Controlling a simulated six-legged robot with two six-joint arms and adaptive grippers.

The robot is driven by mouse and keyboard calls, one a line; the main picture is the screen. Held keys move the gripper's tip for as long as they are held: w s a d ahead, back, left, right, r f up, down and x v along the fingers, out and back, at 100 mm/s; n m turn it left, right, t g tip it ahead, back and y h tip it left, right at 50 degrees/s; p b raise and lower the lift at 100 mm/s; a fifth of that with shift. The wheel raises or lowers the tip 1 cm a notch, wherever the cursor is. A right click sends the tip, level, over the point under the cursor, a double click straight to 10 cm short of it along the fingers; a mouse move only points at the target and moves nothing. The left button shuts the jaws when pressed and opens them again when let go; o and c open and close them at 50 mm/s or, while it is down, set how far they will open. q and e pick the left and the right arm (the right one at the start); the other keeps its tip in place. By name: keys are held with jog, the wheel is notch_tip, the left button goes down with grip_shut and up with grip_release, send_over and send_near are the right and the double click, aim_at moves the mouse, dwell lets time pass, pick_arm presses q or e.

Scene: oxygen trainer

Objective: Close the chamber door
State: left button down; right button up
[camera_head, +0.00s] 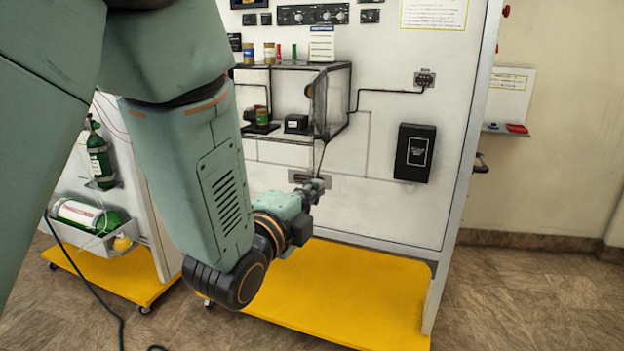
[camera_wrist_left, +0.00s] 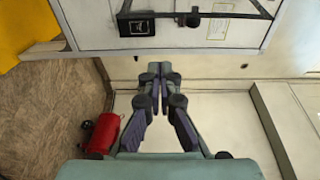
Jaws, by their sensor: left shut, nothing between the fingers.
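The chamber (camera_head: 290,67) is a dark-framed box on the white panel in the head view. Its front looks open, with a small jar (camera_head: 262,116) and a black block (camera_head: 297,123) inside. A clear, dark-edged pane that appears to be the chamber door (camera_head: 333,100) stands out at the right side, apparently open. My left gripper (camera_head: 320,181) is just below the chamber, near the pane's lower end; I cannot tell whether it touches. In the left wrist view its fingers (camera_wrist_left: 160,70) are shut and empty. My right gripper is not in view.
A black box (camera_head: 415,152) is mounted right of the chamber. A yellow base (camera_head: 350,295) juts out below the panel. A red cylinder (camera_wrist_left: 102,133) shows in the left wrist view. Floor at right is clear.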

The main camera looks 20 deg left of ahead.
aim_at(314, 172)
pick_arm(q)
jog(key=w, duration=0.2)
jog(key=w+a, duration=0.1)
jog(key=w, duration=0.2)
jog(key=w+a+p, duration=0.1)
jog(key=w, duration=0.2)
jog(key=shift+a, duration=0.15)
jog(key=shift+w, duration=0.1)
jog(key=shift+d, duration=0.2)
jog(key=shift+s+a+r, duration=0.1)
jog(key=shift+s, duration=0.15)
